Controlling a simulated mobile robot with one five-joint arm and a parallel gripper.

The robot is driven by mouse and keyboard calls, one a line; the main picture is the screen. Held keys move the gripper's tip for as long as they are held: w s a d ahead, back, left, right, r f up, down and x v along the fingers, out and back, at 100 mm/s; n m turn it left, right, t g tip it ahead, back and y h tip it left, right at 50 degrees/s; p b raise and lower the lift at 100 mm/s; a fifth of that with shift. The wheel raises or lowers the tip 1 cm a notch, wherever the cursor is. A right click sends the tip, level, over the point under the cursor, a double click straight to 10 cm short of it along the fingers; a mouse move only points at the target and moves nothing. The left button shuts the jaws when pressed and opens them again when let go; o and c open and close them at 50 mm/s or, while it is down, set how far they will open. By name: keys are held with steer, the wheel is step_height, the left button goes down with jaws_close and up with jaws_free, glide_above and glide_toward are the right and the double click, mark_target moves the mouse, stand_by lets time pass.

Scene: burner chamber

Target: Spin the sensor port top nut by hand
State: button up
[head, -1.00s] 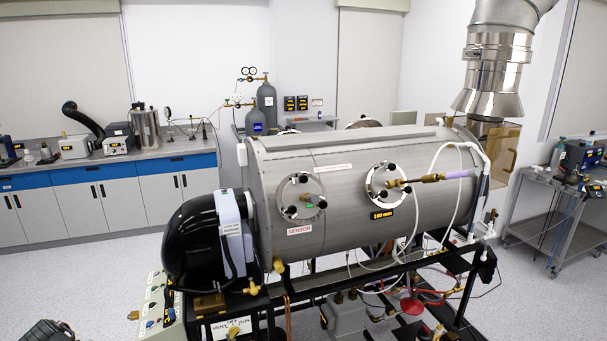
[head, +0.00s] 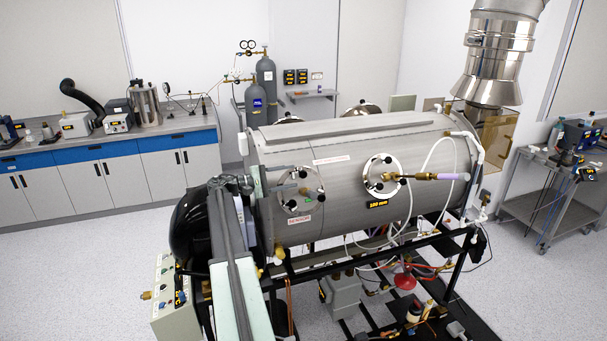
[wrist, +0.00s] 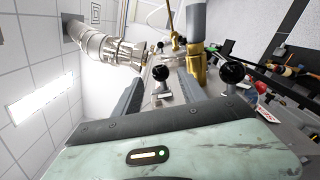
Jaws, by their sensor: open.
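The sensor port (head: 301,190) is a round flange on the near side of the steel chamber, above a label with red lettering (head: 300,221). Its top nut has a black knob, partly hard to separate from my gripper (head: 290,180) in the head view. In the wrist view the top nut's black knob (wrist: 160,73) shows between the two dark fingers of my gripper (wrist: 165,84), beyond their tips or near them; I cannot tell the exact gap. The fingers are apart and hold nothing. Another black knob (wrist: 232,70) of the port lies right of the fingers.
A second port (head: 382,173) with a brass fitting and pale hose is right of the sensor port. A black rounded housing (head: 187,230) stands at the chamber's left end. A black frame with hoses runs below. Open floor (head: 90,270) lies to the left.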

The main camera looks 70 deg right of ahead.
mark_target(303, 173)
steer(key=x, duration=0.5)
steer(key=shift+s+d, duration=0.2)
steer(key=shift+s, duration=0.05)
jaws_close()
steer(key=r+y+p, duration=0.1)
steer(key=p, duration=0.1)
steer(key=shift+w+p, duration=0.1)
steer(key=shift+p, duration=0.3)
steer(key=shift+d+r+m+t+y+p, duration=0.15)
steer(key=shift+m+t+y+p, duration=0.25)
steer(key=shift+p, duration=0.6)
steer(key=y+p, duration=0.2)
steer(key=p, duration=0.1)
steer(key=shift+m+t, duration=0.3)
steer(key=shift+f+t+y+p, duration=0.3)
steer(key=shift+f+y+p, duration=0.2)
steer(key=shift+f, duration=0.15)
jaws_free()
